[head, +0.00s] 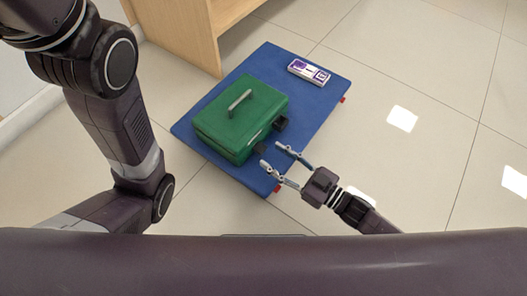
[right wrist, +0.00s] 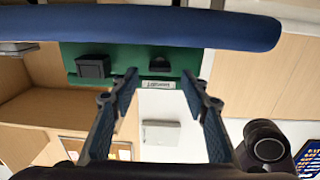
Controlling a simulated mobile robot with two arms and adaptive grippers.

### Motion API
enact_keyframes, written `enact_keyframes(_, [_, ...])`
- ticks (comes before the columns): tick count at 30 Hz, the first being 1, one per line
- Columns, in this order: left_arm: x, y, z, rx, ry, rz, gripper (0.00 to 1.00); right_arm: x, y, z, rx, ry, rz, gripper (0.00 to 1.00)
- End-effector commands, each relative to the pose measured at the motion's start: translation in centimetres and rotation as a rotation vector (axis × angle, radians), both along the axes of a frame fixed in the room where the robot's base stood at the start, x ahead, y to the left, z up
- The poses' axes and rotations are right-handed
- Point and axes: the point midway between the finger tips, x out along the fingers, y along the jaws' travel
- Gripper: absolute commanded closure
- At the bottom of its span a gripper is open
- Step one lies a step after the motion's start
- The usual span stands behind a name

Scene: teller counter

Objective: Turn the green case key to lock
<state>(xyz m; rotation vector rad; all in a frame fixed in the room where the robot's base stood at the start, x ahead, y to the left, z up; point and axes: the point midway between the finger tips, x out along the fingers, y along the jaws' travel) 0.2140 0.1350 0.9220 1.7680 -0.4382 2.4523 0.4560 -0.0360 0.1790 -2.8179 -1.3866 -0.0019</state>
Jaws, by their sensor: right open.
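The green case (head: 240,115) lies shut on a blue platform (head: 320,105), its grey handle on top. Two black parts sit on its front face: a box-like one (head: 281,123) and a smaller one (head: 260,147). I cannot tell surely which is the key. In the right wrist view, which looks upside down, the case (right wrist: 125,55) shows the box-like part (right wrist: 92,67) and the smaller part (right wrist: 160,64), near a white label. My right gripper (head: 271,154) is open and empty, just in front of the smaller part, which appears between its fingertips (right wrist: 159,74). My left gripper is out of view.
A small white and purple box (head: 309,72) lies on the platform's far right part. A wooden cabinet (head: 185,30) stands behind the platform. The tiled floor (head: 440,150) to the right is clear. My left arm crosses the left side.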

Motion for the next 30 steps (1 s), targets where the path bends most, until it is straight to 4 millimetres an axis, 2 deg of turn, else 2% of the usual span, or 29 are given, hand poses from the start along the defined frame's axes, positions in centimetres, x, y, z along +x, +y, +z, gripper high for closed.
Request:
enact_keyframes(3, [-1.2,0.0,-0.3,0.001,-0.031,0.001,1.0,1.2,1.4,-0.3,0.001,-0.004,0.0,0.58])
enact_keyframes(9, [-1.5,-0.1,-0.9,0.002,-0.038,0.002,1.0,2.4,3.1,-0.2,0.0,-0.001,0.0,0.58])
enact_keyframes(19, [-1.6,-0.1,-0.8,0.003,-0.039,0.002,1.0,2.6,3.4,0.0,-0.001,0.0,-0.001,0.58])
enact_keyframes(30, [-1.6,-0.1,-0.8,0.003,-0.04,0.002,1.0,2.6,3.3,-0.1,-0.001,0.001,-0.001,0.99])
